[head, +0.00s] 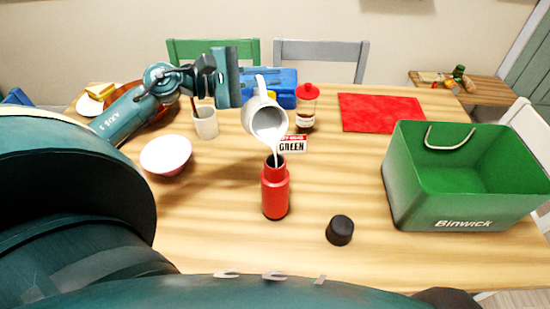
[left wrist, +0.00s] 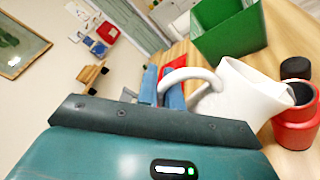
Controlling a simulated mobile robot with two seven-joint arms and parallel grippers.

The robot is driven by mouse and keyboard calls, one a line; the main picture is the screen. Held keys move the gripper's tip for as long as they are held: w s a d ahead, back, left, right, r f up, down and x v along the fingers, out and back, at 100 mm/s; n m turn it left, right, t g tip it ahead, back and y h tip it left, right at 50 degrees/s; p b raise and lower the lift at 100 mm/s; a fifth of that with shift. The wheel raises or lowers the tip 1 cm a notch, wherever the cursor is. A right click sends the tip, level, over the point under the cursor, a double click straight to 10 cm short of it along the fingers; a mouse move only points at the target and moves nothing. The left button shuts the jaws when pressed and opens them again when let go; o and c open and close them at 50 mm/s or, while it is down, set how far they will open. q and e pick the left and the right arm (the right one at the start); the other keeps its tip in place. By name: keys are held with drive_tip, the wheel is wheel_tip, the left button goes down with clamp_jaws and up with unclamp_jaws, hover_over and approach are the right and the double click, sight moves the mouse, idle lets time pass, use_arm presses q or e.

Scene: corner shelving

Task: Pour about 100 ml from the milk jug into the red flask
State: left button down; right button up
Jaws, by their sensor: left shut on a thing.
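The white milk jug (head: 262,117) is tilted above the red flask (head: 275,192), its mouth toward the flask. A thin white stream runs from its lip to the flask's open top. My left gripper (head: 246,80) is shut on the jug's handle. In the left wrist view the jug (left wrist: 245,100) is tilted beside my left gripper (left wrist: 163,92), with the red flask (left wrist: 297,128) under its lip. The flask stands upright on the table. The milk level inside it is hidden. My right gripper is not in view.
A black cap (head: 340,230) lies right of the flask. A green Binwick bin (head: 440,205) stands at the right. The front table is mostly clear.

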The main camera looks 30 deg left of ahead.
use_arm(q)
drive_tip(key=shift+s+d+r, duration=0.1)
drive_tip(key=shift+d+r, duration=0.05)
drive_tip(key=shift+r, duration=0.1)
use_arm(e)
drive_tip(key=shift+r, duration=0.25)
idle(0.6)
use_arm(q)
drive_tip(key=shift+p, duration=0.4)
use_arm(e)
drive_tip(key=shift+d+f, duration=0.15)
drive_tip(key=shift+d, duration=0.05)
use_arm(q)
drive_tip(key=shift+s+d+r+m, duration=0.15)
drive_tip(key=shift+d+r+m, duration=0.05)
drive_tip(key=shift+m, duration=0.2)
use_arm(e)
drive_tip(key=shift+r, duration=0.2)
use_arm(q)
drive_tip(key=shift+s+d+r+p, duration=0.1)
drive_tip(key=shift+r+p, duration=0.1)
drive_tip(key=shift+p, duration=0.35)
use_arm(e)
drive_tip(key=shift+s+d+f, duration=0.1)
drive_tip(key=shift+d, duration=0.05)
